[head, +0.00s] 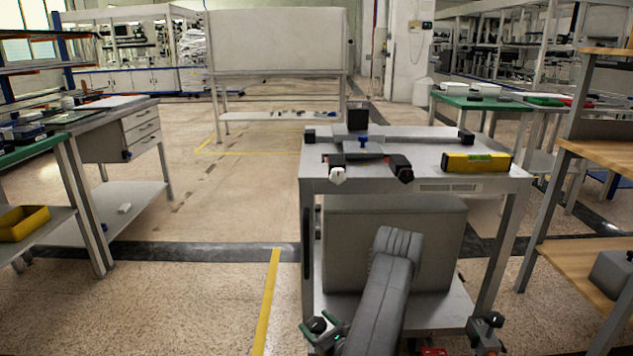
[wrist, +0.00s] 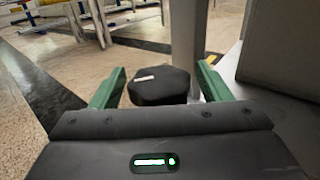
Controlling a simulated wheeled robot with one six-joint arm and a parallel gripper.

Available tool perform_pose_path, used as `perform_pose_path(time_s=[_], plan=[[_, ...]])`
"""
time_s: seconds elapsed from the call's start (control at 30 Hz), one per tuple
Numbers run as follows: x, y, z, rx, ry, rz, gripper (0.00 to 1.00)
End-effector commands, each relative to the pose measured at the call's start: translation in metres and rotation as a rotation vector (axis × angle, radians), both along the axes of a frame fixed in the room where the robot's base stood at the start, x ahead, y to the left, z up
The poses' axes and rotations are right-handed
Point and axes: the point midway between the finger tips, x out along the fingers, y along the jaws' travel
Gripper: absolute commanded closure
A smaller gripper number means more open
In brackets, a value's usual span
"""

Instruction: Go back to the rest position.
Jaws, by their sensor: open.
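My gripper (head: 322,330) is low at the bottom of the head view, in front of the cart's left side. In the wrist view its two green fingers (wrist: 160,78) stand apart. A black hexagonal piece (wrist: 160,86) with a small white mark shows between the fingers in that view. I cannot tell whether it touches them or what it belongs to. My grey arm link covers part of the cart's lower shelf in the head view.
A grey cart (head: 430,148) stands ahead, with a yellow level (head: 476,162), a clamp fixture and a black box (head: 358,116) on top. A large grey box (head: 345,240) sits on its lower shelf. A workbench (head: 110,118) stands left. Open floor (head: 190,270) lies between them.

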Motion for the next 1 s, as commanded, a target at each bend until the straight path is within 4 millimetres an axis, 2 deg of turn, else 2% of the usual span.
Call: perform_pose_path(time_s=[0.37, 0.7, 1.0], plan=[[0.000, -0.001, 0.001, -0.002, -0.003, 0.250, 0.29], [-0.045, -0.058, 0.002, 0.000, 0.001, 0.236, 0.29], [-0.075, -0.097, 0.001, 0.000, 0.000, 0.237, 0.29]])
